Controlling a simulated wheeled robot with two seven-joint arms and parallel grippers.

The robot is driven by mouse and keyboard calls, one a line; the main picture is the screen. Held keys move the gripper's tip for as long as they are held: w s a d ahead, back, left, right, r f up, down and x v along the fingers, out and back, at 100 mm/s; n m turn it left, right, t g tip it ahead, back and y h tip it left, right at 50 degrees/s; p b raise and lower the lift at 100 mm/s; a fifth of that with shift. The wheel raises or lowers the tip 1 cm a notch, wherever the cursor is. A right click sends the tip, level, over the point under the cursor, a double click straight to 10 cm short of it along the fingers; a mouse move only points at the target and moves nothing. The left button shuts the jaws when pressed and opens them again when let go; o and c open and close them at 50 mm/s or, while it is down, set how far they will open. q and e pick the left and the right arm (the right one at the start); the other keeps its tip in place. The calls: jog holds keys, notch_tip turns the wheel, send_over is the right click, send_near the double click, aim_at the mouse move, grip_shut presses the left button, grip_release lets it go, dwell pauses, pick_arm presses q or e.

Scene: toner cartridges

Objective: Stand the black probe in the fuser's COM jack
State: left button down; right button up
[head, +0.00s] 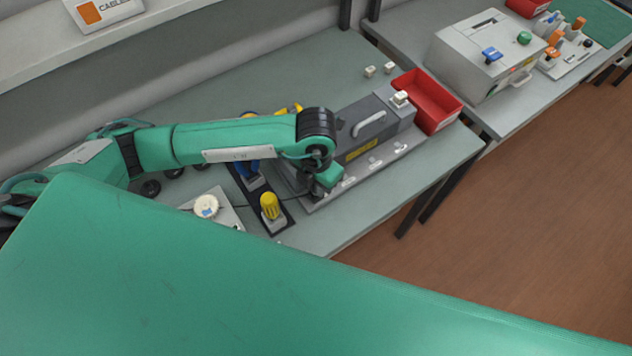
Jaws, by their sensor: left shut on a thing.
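The fuser (385,126) is a grey box with a handle and yellow label on the table. Its base ledge has several small pale tags along the front; I cannot read which marks the COM jack. My left gripper (329,183) points down at the ledge's left end, close to the fuser's front left corner. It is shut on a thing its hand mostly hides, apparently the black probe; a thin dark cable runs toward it. I cannot tell whether the tip touches the fuser. My right gripper is not in view.
A black rack (278,226) with a yellow-capped item (270,206) and a blue one stands left of the fuser. A white unit with a round dial (206,206) lies nearby. A red bin (428,100) sits behind right. A grey machine (485,55) is on the far table.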

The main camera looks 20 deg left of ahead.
pick_arm(q)
jog(key=shift+f, duration=0.15)
jog(key=c, duration=1.3)
grip_release()
jog(key=shift+c, duration=0.2)
jog(key=shift+o, duration=0.7)
jog(key=shift+d, duration=0.1)
jog(key=shift+w, duration=0.1)
